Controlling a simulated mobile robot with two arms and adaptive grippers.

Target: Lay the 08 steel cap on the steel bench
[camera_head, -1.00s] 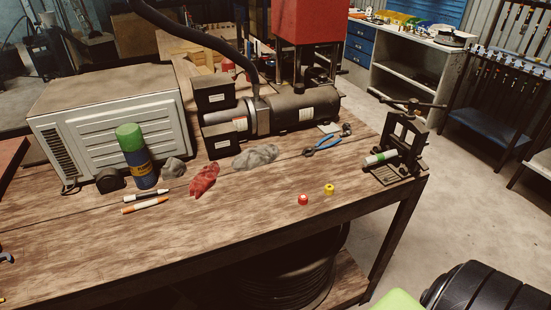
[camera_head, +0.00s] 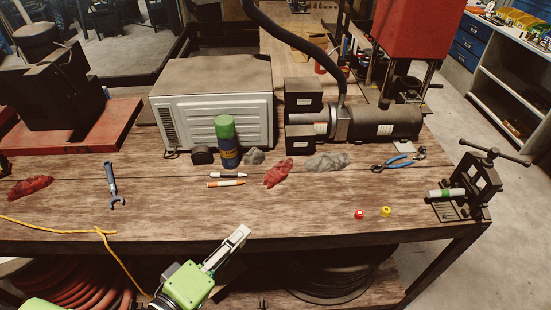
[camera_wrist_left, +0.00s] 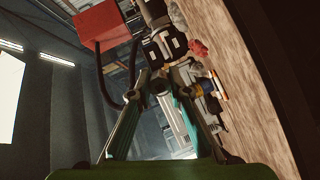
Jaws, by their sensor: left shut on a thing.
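My left gripper (camera_head: 240,235) comes in at the bottom of the head view, in front of the wooden bench's (camera_head: 330,228) front edge. In the left wrist view its fingers (camera_wrist_left: 160,84) close on a small greyish piece at their tips, seemingly the 08 steel cap; its marking cannot be read. My right gripper is out of view.
On the wooden bench are a red cap (camera_head: 360,215), a yellow cap (camera_head: 386,211), a press (camera_head: 470,190) holding a tube, a spray can (camera_head: 228,150), a wrench (camera_head: 111,185), markers and rags. A yellow cord (camera_head: 115,252) hangs over the front edge at left.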

